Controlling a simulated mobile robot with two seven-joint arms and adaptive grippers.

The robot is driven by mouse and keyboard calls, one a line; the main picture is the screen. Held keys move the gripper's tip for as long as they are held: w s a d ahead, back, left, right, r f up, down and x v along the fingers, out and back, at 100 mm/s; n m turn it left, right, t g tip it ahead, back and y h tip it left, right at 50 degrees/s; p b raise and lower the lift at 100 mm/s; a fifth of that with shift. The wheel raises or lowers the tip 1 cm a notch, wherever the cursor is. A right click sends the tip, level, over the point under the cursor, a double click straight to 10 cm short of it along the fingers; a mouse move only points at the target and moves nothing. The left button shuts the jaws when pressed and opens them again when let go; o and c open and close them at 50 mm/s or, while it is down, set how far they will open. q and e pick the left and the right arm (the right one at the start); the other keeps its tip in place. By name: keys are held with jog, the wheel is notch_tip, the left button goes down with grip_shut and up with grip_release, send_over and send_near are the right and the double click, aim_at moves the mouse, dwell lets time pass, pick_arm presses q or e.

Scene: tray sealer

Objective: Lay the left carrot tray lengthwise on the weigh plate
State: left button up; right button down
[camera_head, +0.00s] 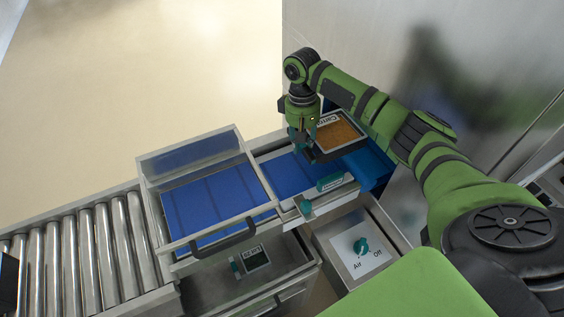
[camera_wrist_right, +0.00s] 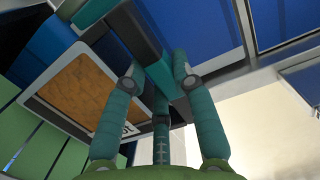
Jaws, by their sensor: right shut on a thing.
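A dark carrot tray (camera_head: 363,145) with an orange top and a white-edged label is at the upper right of the machine in the head view. My right gripper (camera_head: 308,152) is at its left end and shut on it. The tray looks raised above the blue surface, though the exact gap cannot be told. In the right wrist view the tray's orange window (camera_wrist_right: 78,92) lies left of the gripper (camera_wrist_right: 158,72), whose fingers stand either side of a dark edge. My left gripper is not in view. I cannot single out the weigh plate.
A framed lid (camera_head: 190,160) stands over a blue belt (camera_head: 215,200). A roller conveyor (camera_head: 90,240) runs to the left. A small display (camera_head: 255,258) sits below the belt. A box with a teal Air/Off knob (camera_head: 360,246) is at the front right. A metal wall (camera_head: 350,40) stands behind.

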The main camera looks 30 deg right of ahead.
send_over(277, 177)
jog(key=f, duration=0.3)
jog(key=f+b, duration=0.1)
jog(key=shift+w+d+f, duration=0.15)
jog(key=shift+w+d, duration=0.05)
jog(key=shift+d, duration=0.15)
jog(key=shift+w+a+f, duration=0.1)
jog(key=shift+a+f, duration=0.1)
jog(key=shift+a, duration=0.15)
jog(key=shift+f+b, duration=0.3)
jog(key=shift+b, duration=0.2)
notch_tip(277, 177, down, 3)
jog(key=b, duration=0.4)
jog(key=shift+f, duration=0.2)
jog(key=shift+r, duration=0.15)
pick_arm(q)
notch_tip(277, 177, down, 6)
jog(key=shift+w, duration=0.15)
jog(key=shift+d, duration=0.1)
pick_arm(e)
jog(key=c, duration=1)
grip_release()
jog(key=shift+f, duration=0.2)
